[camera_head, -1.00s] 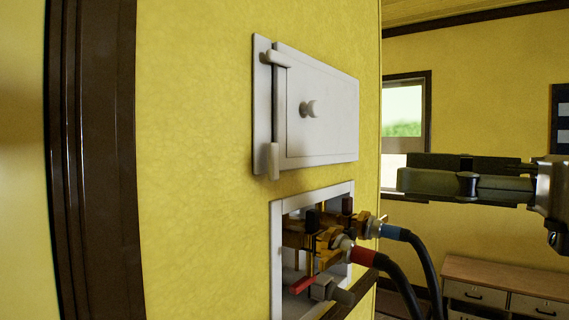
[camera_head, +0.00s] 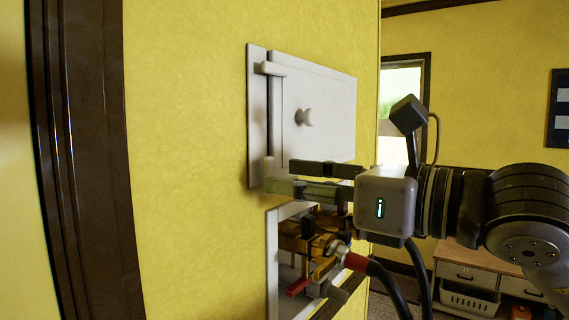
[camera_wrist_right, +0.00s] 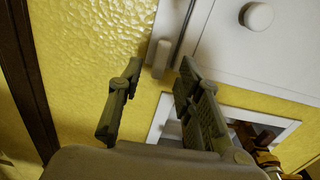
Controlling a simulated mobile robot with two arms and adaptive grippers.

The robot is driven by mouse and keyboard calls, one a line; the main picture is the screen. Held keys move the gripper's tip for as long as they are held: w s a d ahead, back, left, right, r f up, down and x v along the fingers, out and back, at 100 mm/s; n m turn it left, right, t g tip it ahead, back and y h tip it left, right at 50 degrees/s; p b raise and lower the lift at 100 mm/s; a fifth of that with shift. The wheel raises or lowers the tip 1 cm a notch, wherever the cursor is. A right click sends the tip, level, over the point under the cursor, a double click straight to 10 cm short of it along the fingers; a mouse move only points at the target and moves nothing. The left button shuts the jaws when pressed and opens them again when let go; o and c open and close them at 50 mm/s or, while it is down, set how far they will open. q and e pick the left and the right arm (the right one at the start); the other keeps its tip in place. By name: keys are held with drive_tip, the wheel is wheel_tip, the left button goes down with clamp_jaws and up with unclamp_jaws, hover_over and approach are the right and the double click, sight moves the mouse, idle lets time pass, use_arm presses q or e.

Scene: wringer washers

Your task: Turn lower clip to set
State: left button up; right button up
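The lower clip (camera_wrist_right: 161,57) is a small white bar at the door's bottom hinge-side corner, standing upright along the edge. In the head view the lower clip (camera_head: 268,165) is partly hidden by my finger. My right gripper (camera_head: 279,175) is open, its fingertips close to the clip. In the right wrist view the right gripper (camera_wrist_right: 160,70) has one finger on each side of the clip, apart from it. The upper clip (camera_head: 271,68) lies sideways across the edge of the white door (camera_head: 325,100). My left gripper is not in view.
Below the door, a white-framed recess (camera_head: 272,260) holds brass valves with a red-collared hose (camera_head: 357,262); my gripper covers part of it. A door knob (camera_head: 304,117) sticks out above. A wooden cabinet (camera_head: 480,268) stands farther back on the right.

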drive_tip(key=shift+x, duration=0.95)
clamp_jaws()
